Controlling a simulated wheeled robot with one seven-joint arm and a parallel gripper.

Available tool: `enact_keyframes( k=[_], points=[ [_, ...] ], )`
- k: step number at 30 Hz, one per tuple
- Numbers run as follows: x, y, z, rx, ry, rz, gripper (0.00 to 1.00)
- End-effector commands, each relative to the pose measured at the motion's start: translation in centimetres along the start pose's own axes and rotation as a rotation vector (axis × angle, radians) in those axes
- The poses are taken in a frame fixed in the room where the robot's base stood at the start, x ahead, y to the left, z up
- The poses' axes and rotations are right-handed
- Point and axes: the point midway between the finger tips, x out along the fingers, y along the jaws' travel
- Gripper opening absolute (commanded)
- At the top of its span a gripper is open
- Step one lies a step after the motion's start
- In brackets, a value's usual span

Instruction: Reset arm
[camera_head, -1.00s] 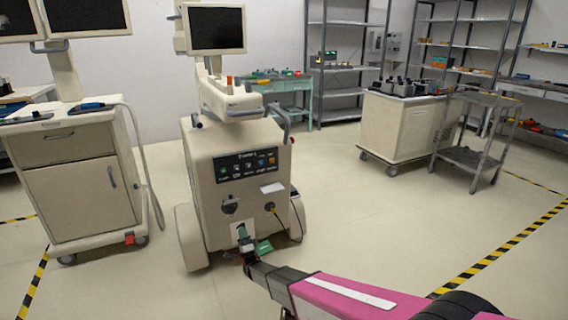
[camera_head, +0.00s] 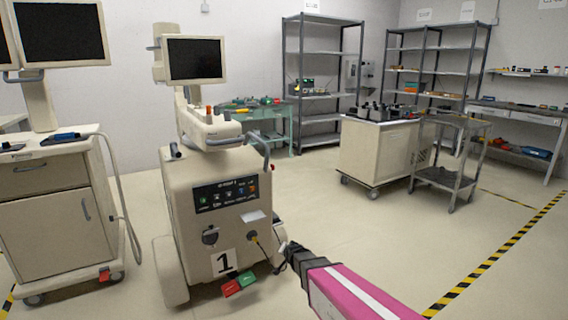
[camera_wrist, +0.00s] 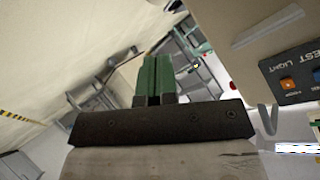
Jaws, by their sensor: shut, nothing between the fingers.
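My pink arm (camera_head: 350,292) reaches up from the bottom of the head view and ends in a dark wrist. My gripper (camera_head: 284,246) is at its tip, by the right edge of the beige machine (camera_head: 182,200). In the wrist view the two green fingers of my gripper (camera_wrist: 154,78) are together and hold nothing. The machine's front has a panel of coloured buttons (camera_head: 226,193), a dark round knob (camera_head: 210,237) and a label with the number 1 (camera_head: 224,262). A red block (camera_head: 231,288) and a green block (camera_head: 246,279) are low on its front.
A beige cabinet cart (camera_head: 50,220) with a monitor stands at the left. A white cart (camera_head: 378,155) and a grey trolley (camera_head: 448,165) stand at the right, before shelves (camera_head: 323,75). Open floor (camera_head: 370,225) lies between, with striped tape (camera_head: 500,250) at the right.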

Motion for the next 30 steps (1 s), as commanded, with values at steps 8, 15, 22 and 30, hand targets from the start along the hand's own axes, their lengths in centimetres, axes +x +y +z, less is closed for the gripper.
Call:
enact_keyframes(
  k=[8, 15, 22, 30],
  points=[
    [-11.1, 8.5, -0.4, -0.195, -0.359, 0.264, 0.00],
    [-21.4, 13.4, 0.5, -0.312, -0.700, 0.378, 0.00],
    [-26.6, 15.1, 1.1, -0.355, -0.880, 0.399, 0.00],
    [-26.9, 15.2, 1.1, -0.359, -0.901, 0.400, 0.00]
  ],
)
